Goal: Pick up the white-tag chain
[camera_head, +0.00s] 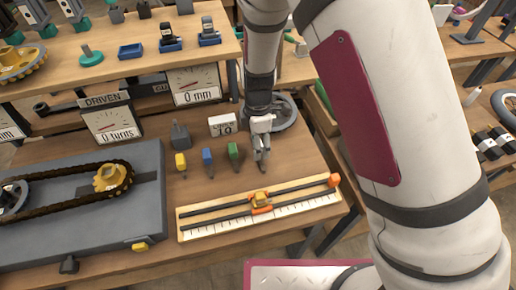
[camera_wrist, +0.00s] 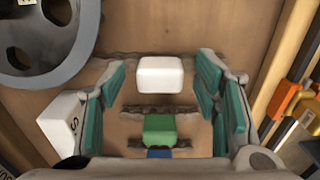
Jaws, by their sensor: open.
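The white tag (camera_wrist: 160,74) of the white-tag chain shows in the wrist view between the two teal-padded fingers of my gripper (camera_wrist: 160,88). Dark chain strips lie along its edges, with clear space to the pads on both sides. In the head view my gripper (camera_head: 261,150) points down over the bench at the right end of the tag row, and it hides the white tag there. My gripper is open, with nothing held. How high the fingertips are above the bench is hard to tell.
Green (camera_head: 233,151), blue (camera_head: 207,156) and yellow (camera_head: 180,161) tags stand in a row to the left. A white sign (camera_head: 222,124) is close behind. A grey wheel (camera_wrist: 45,45) lies near my gripper. A slider rail with ruler (camera_head: 260,208) lies in front.

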